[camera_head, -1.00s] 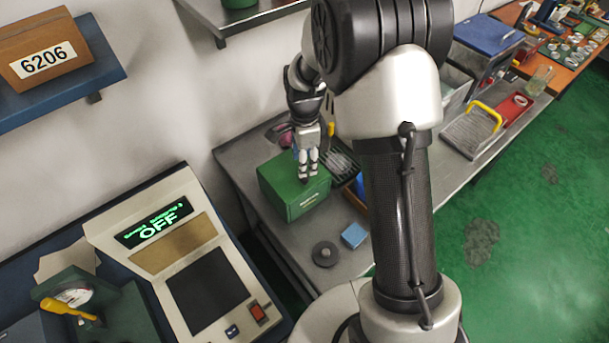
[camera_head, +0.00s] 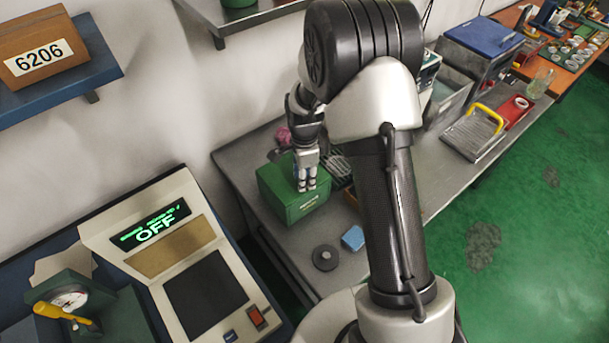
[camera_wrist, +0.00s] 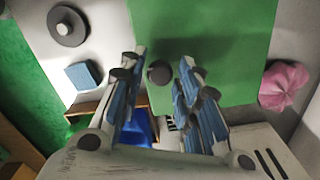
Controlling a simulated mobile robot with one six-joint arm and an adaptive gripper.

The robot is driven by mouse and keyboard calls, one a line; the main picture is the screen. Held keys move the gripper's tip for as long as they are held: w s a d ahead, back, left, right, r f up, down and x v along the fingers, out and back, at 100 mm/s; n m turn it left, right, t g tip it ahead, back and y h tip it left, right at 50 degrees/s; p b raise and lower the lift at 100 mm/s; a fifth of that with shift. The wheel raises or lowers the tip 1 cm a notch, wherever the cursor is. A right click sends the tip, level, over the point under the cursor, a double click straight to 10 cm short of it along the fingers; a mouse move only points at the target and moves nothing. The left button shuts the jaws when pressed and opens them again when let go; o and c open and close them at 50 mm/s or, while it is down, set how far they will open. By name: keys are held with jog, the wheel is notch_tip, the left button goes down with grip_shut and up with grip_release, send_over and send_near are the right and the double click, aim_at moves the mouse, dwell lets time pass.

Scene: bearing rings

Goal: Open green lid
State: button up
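The green box with its green lid (camera_head: 280,188) stands on the grey table below my gripper (camera_head: 306,187). In the wrist view the lid (camera_wrist: 215,30) fills the upper middle, with a small dark round knob (camera_wrist: 158,73) on it. My gripper (camera_wrist: 159,65) is open, its fingers on either side of the knob in the picture, with a gap on each side. I cannot tell how high the fingertips are above the lid. The lid looks closed on the box. The box's far right side is partly hidden by my arm.
A dark disc (camera_head: 325,258) and a blue block (camera_head: 353,238) lie on the table in front of the box. A pink crumpled thing (camera_wrist: 283,84) is beside the box. A blue thing (camera_wrist: 137,127) is partly hidden behind my fingers. The control panel (camera_head: 206,295) stands at the left.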

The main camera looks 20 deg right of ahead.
grip_shut()
jog(key=shift+r, duration=0.1)
dwell(0.4)
